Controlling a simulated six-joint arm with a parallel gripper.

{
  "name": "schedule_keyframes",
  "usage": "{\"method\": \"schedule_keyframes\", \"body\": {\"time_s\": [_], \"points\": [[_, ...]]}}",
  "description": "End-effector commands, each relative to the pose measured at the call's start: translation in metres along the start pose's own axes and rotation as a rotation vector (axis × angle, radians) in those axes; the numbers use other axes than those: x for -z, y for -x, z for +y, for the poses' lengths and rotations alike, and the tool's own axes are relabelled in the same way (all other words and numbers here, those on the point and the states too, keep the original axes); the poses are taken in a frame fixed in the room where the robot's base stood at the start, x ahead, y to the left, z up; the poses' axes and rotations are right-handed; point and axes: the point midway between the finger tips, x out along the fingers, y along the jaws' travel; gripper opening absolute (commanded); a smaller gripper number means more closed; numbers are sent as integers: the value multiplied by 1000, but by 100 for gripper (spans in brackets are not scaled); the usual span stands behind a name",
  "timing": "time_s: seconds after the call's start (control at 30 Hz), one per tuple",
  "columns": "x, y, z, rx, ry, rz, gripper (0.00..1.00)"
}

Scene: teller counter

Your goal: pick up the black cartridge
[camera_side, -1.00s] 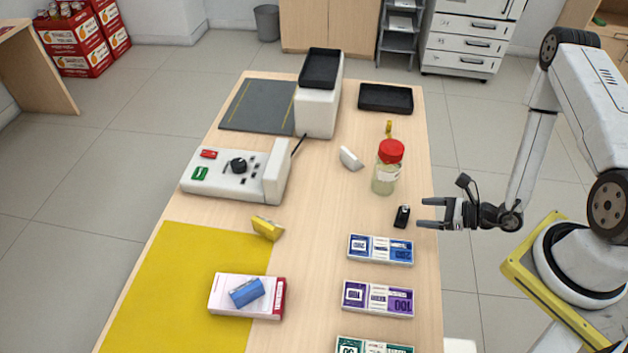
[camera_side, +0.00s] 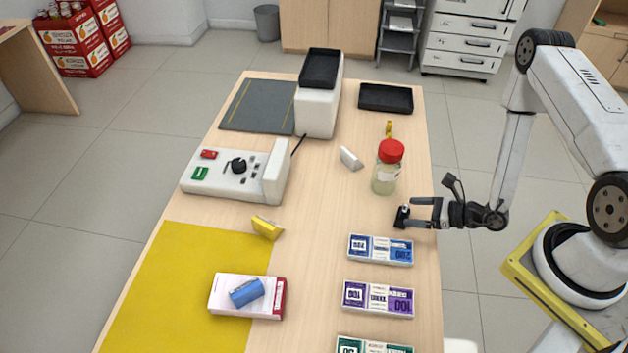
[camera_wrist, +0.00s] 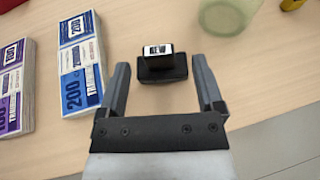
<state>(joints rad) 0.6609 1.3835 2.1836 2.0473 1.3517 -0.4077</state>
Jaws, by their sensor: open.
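The black cartridge (camera_wrist: 163,67) stands on the wooden counter, with a white lettered label on its top, in the wrist view. It lies between and slightly beyond the tips of my gripper (camera_wrist: 160,68), whose two fingers are spread to either side with a gap on each side. In the side view the cartridge (camera_side: 402,217) shows at the fingertips of my gripper (camera_side: 410,213), partly covered by them. My gripper is open and holds nothing.
A red-lidded jar (camera_side: 387,168) stands just behind the cartridge. The counter (camera_side: 335,215) left of the cartridge is clear.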

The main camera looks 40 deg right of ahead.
Motion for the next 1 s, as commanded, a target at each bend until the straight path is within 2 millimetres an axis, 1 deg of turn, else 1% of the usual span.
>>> {"method": "schedule_keyframes", "body": {"time_s": [0.17, 0.53, 0.7, 1.0], "points": [[0, -11, 1, -3, 3, -1, 85], [0, -42, 1, -3, 2, 1, 85], [-1, -48, 1, -2, 1, 1, 85], [-1, -49, 1, -1, 1, 1, 85]]}}
